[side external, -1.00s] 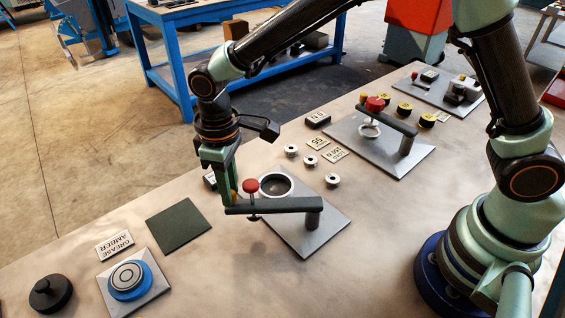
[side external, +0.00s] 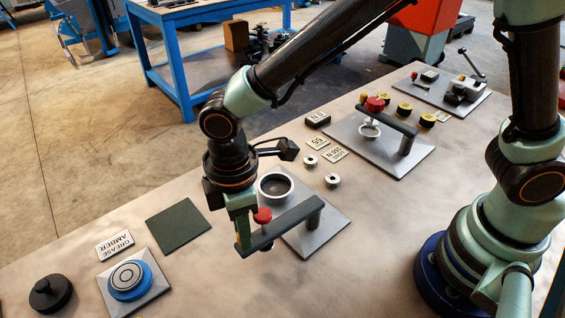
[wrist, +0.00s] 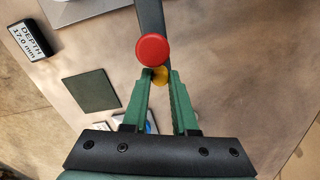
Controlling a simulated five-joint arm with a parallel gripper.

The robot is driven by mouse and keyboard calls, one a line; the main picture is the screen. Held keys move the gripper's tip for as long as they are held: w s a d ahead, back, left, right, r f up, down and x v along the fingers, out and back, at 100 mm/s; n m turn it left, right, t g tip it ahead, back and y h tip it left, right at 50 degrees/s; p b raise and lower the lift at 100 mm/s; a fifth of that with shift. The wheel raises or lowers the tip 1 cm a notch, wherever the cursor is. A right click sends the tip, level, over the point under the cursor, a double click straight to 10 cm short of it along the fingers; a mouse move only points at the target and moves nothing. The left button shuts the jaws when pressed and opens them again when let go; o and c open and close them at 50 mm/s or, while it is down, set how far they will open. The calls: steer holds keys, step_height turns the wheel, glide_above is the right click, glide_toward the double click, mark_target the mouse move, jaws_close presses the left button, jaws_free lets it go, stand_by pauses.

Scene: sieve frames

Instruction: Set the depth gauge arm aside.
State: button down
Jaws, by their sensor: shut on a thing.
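The depth gauge arm (side external: 290,222) is a dark bar on a post at the right of a grey plate (side external: 330,226). A red knob (side external: 262,215) stands on it near its free end; the knob also shows in the wrist view (wrist: 151,49). My gripper (side external: 242,238) is at that free end. The bar angles off the plate's near-left side, clear of the round ring (side external: 276,186). The ring's opening is partly visible; the handle is mostly hidden in the side view.
A second plate with a similar arm (side external: 393,120) stands farther back. Small washers and label tiles (side external: 319,143) lie between. A dark green mat (side external: 178,225), a blue round piece (side external: 128,280) and a black weight (side external: 50,293) are to the left. A "DEPTH 17.0 mm" block (wrist: 33,40) shows in the wrist view.

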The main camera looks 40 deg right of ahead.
steer(key=shift+r, duration=0.15)
steer(key=c, duration=0.7)
jaws_free()
step_height(320, 180, up, 12)
steer(key=d+r+m+t, duration=0.1)
steer(key=d+m, duration=0.6)
steer(key=d, duration=0.7)
steer(key=d+r+m+t, duration=0.2)
steer(key=d+m+t, duration=0.2)
steer(key=d, duration=1)
steer(key=m, duration=0.3)
steer(key=shift+s+t, duration=0.2)
steer(key=shift+t, duration=0.1)
